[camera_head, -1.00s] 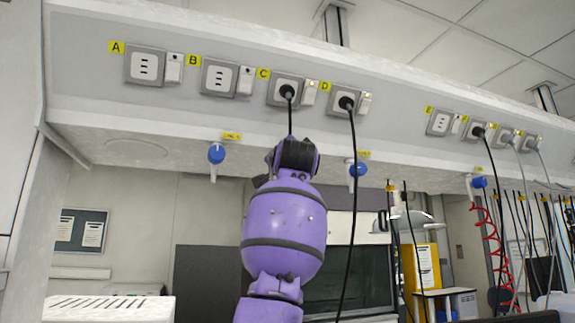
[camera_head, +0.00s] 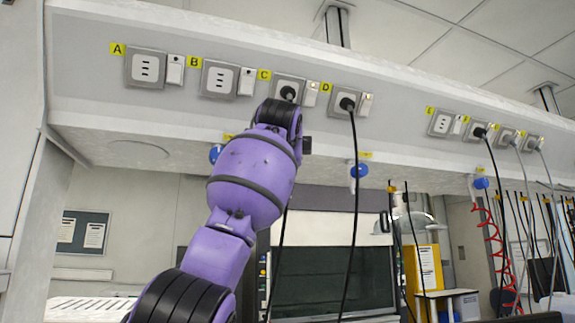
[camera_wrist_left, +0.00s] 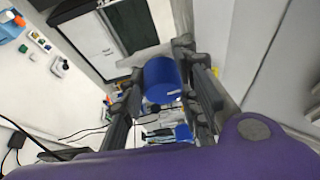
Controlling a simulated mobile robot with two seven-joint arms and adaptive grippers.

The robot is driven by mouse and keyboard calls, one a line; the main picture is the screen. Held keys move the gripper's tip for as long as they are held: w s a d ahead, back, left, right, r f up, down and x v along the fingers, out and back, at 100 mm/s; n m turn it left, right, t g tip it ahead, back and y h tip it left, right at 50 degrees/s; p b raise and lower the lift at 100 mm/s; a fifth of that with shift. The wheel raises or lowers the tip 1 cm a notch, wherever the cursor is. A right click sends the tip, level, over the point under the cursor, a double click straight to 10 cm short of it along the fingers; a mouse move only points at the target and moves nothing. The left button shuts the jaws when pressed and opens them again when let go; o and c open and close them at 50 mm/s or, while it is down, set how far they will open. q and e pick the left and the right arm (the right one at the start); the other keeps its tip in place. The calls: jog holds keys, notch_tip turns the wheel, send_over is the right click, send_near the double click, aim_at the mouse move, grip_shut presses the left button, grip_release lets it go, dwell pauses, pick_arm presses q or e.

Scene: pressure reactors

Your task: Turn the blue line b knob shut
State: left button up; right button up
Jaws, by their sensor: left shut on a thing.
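In the left wrist view, a blue cylindrical knob (camera_wrist_left: 161,80) sits between the two dark fingers of my left gripper (camera_wrist_left: 158,72), which is shut on it. In the head view, my purple left arm covers the gripper itself. A blue knob (camera_head: 215,153) under the shelf shows partly at the left edge of my arm, the rest hidden by it. A second blue knob (camera_head: 359,170) on a white valve hangs clear to the right, and a third (camera_head: 481,183) is farther right. The yellow labels above the knobs are too small to read. My right gripper is not in view.
A row of sockets (camera_head: 219,78) runs along the shelf front. A black cable (camera_head: 356,200) hangs from socket D, and another hangs from socket C behind my arm. A red coiled hose (camera_head: 492,235) and more cables hang at the right.

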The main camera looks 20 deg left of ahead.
pick_arm(q)
jog(key=shift+w+d+f+m+g, duration=0.1)
jog(key=shift+w+f+m+g, duration=0.25)
jog(key=shift+f+m, duration=0.25)
jog(key=o, duration=0.8)
jog(key=shift+o, duration=1.3)
jog(key=shift+s, duration=0.25)
jog(key=shift+r, duration=0.3)
jog(key=shift+s+r, duration=0.1)
